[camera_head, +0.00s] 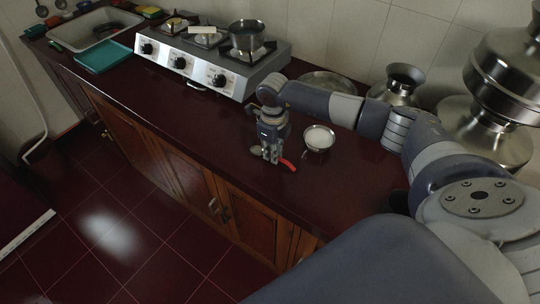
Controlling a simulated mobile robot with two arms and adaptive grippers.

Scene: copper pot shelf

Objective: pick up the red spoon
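The red spoon (288,165) lies at the counter's front edge, or just above it. Its red handle shows to the right of my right gripper's fingers. A greyish rounded part on the fingers' left may be its bowl, and its middle is hidden behind the fingers. My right gripper (271,157) points down over the spoon, with its fingertips at the spoon's middle. The fingers look close together, but whether they grip the spoon is too small to tell. My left gripper is not in view.
A small metal bowl with white contents (319,138) stands just right of my gripper. Metal pots (398,84) and a round plate (328,83) are behind my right arm. A stove (211,60) with a pan (247,36) stands farther left. The dark red counter (190,120) left of the gripper is clear.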

